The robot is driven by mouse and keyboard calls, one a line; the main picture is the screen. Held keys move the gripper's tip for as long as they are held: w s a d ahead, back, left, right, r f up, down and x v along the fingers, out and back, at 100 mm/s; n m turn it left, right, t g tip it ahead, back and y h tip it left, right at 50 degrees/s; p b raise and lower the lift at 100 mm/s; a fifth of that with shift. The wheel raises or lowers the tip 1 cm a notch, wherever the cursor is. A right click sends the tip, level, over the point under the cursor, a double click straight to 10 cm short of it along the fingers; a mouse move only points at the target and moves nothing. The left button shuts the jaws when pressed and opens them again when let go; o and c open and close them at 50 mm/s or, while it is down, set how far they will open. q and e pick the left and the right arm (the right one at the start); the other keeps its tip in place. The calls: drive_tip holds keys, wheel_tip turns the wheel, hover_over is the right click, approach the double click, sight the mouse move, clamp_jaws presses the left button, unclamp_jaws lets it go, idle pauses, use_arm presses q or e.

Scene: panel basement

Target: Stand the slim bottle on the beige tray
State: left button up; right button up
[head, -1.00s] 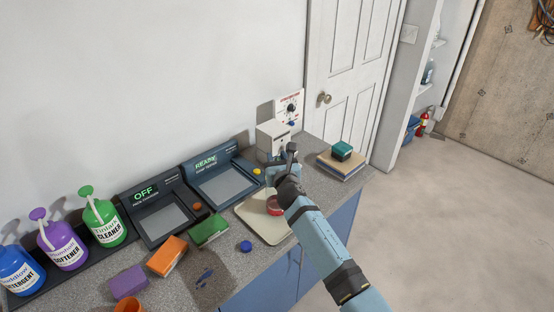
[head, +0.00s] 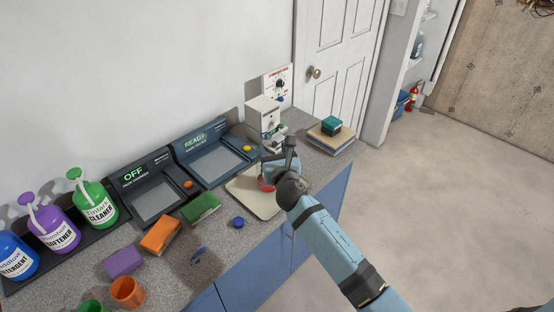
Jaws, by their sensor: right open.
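The beige tray (head: 243,190) lies on the counter in front of the READY panel. A red round item (head: 266,184) is on its right part, partly covered by my right arm. My right gripper (head: 290,147) is open above the tray's back right, just in front of a white machine (head: 262,115). A small green and white item (head: 280,131) shows between the gripper and the machine; I cannot tell what it is. No slim bottle can be made out for certain; the arm hides part of this area. My left gripper is out of view.
Pump bottles (head: 95,200) stand in a row at the left. Orange (head: 160,235), green (head: 201,208) and purple (head: 124,262) blocks, a blue cap (head: 238,222) and an orange cup (head: 128,292) are on the counter. A teal box (head: 331,125) sits on boards at the right.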

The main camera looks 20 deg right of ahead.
drive_tip(key=s+a+f+m+g+y, duration=0.1)
drive_tip(key=s+f+m+g, duration=0.1)
drive_tip(key=s+f+m, duration=0.5)
drive_tip(key=s+a+f+m+g+y, duration=0.1)
drive_tip(key=s+f+m, duration=0.6)
drive_tip(key=s+m, duration=0.7)
drive_tip(key=s+a+f+m+g+y, duration=0.1)
drive_tip(key=s+f+m+g+y, duration=0.2)
drive_tip(key=s+f+m, duration=0.4)
drive_tip(key=s+m+g, duration=0.1)
drive_tip(key=s+m, duration=0.2)
drive_tip(key=s, duration=0.3)
drive_tip(key=shift+s+m, duration=0.35)
drive_tip(key=shift+m, duration=0.05)
